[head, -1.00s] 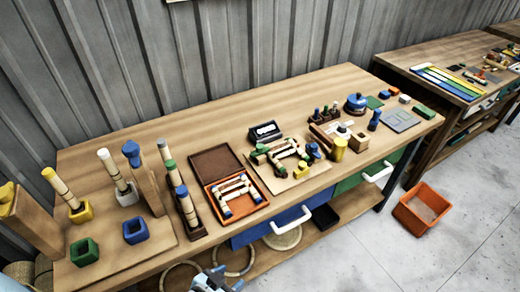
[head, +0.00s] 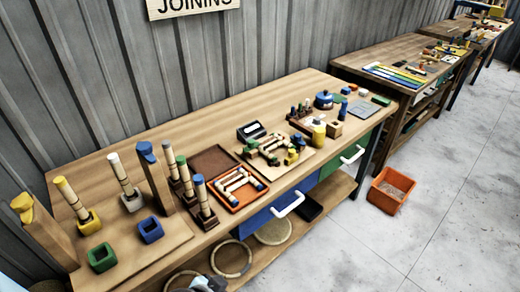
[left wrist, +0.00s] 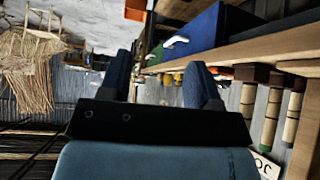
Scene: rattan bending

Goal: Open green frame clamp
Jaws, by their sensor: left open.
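A wooden board (head: 303,160) near the middle of the bench holds a light rattan frame (head: 276,146) with green, blue and yellow fittings. A small green part (head: 252,145) sits at the frame's left corner and looks like the green clamp; its jaw state is too small to tell. My left gripper shows its two blue fingers (left wrist: 158,88) in the left wrist view, spread apart with nothing between them. In the head view a part of my left arm shows at the bottom edge, in front of the bench and away from the frame. My right gripper is not seen.
An orange tray (head: 262,193) with rattan pieces lies left of the board. Upright rattan posts in coloured sockets, such as a yellow socket (head: 91,226), stand further left. A blue drawer (head: 258,226) with a white handle is below the bench front. An orange bin (head: 375,204) stands on open floor.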

